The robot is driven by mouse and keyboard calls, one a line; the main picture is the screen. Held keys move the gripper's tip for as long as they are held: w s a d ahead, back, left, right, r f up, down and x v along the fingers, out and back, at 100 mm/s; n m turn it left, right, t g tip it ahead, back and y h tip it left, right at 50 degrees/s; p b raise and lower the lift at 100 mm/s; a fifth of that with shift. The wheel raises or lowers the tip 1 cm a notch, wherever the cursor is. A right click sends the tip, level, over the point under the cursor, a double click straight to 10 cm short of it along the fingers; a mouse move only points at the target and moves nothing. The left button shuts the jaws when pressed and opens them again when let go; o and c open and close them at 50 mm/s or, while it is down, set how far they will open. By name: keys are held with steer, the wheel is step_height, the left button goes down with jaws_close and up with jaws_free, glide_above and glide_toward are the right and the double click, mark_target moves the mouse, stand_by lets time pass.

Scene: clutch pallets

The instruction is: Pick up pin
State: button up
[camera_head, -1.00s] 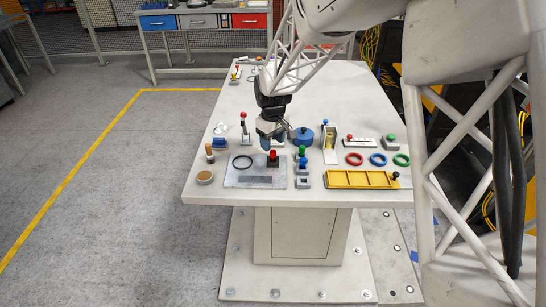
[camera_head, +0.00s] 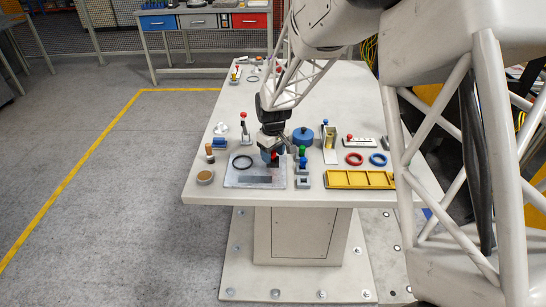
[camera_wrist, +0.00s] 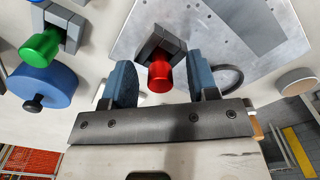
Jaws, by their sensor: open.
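A red-topped pin (camera_head: 274,156) stands in a dark grey holder on the flat metal plate (camera_head: 238,178). In the wrist view the red pin head (camera_wrist: 160,80) shows between the two blue-grey fingers of my gripper (camera_wrist: 163,84), with a gap on both sides. My gripper (camera_head: 270,152) is open and points down just above or around this pin; the exact height is hard to tell. A green-topped pin (camera_head: 302,150) and a blue-topped pin (camera_head: 303,161) stand in grey holders to the right of the plate.
A black ring (camera_head: 242,162) lies on the plate. A blue round pot (camera_head: 303,135) stands behind the green pin. A yellow divided tray (camera_head: 360,187), a red ring (camera_head: 354,159) and a blue ring (camera_head: 378,160) lie to the right. A round tan-topped piece (camera_head: 205,177) is at the front left.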

stand_by(0.3)
jaws_close()
steer(key=shift+r, duration=0.2)
steer(key=shift+r, duration=0.55)
step_height(320, 180, up, 2)
steer(key=s+d, duration=0.2)
steer(key=s, duration=0.5)
steer(key=s+d+r, duration=0.1)
steer(key=s+d, duration=0.1)
steer(key=s, duration=0.6)
steer(key=shift+s+d+r, duration=0.2)
steer(key=shift+d+r, duration=0.05)
steer(key=w+d+r, duration=0.1)
steer(key=w+d, duration=0.4)
steer(key=w, duration=0.2)
steer(key=shift+d, duration=0.25)
